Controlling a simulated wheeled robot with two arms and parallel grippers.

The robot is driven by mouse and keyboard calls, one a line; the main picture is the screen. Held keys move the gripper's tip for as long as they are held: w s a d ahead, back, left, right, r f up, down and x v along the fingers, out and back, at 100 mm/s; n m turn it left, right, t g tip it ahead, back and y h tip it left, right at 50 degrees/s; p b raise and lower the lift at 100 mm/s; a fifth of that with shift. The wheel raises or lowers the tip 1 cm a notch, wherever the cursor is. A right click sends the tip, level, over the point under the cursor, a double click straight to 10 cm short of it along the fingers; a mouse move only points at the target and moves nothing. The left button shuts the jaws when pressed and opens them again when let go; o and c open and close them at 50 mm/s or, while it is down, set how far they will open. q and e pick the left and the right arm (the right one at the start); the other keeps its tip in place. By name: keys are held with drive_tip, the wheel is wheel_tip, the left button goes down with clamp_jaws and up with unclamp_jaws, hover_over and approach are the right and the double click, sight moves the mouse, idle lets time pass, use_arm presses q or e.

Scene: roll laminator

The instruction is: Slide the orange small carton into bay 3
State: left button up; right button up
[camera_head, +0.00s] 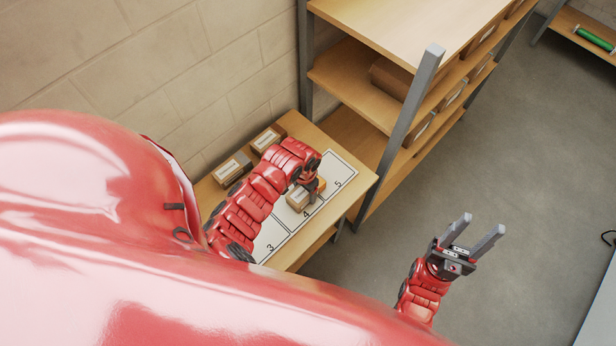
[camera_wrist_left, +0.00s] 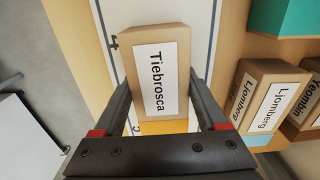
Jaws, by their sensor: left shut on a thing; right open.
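The orange small carton (camera_head: 298,200) is brown with a white label reading "Tiebrosca" and an orange side. In the left wrist view the carton (camera_wrist_left: 157,80) sits between the fingers of my left gripper (camera_wrist_left: 161,82), which is shut on it. In the head view my left gripper (camera_head: 314,190) holds it over bay 4 of the white marked strip; I cannot tell whether it touches the surface. Bay 3 (camera_head: 268,238) is to its lower left, partly behind my left arm. My right gripper (camera_head: 483,225) is open and empty, out over the floor.
Cartons (camera_head: 232,168) and (camera_head: 267,138) stand at the back of the table along the wall; in the wrist view a "Ljomberg" carton (camera_wrist_left: 262,100) is to the right. Bay 5 (camera_head: 338,175) looks clear. A shelf rack (camera_head: 410,95) with boxes stands right beside the table.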

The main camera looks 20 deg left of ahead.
use_arm(q)
drive_tip(key=shift+s+a+p, duration=0.25)
drive_tip(key=shift+s+p, duration=0.05)
drive_tip(key=shift+s, duration=0.3)
drive_tip(key=shift+s+a+p, duration=0.2)
drive_tip(key=shift+s+p, duration=0.05)
drive_tip(key=shift+s, duration=0.35)
drive_tip(key=shift+s+a, duration=1)
drive_tip(key=shift+s, duration=1.7)
drive_tip(key=shift+s+a, duration=1.05)
drive_tip(key=shift+s, duration=1.7)
drive_tip(key=shift+s+a, duration=1)
drive_tip(key=shift+s, duration=1.7)
drive_tip(key=o, duration=1.4)
drive_tip(key=shift+r, duration=3)
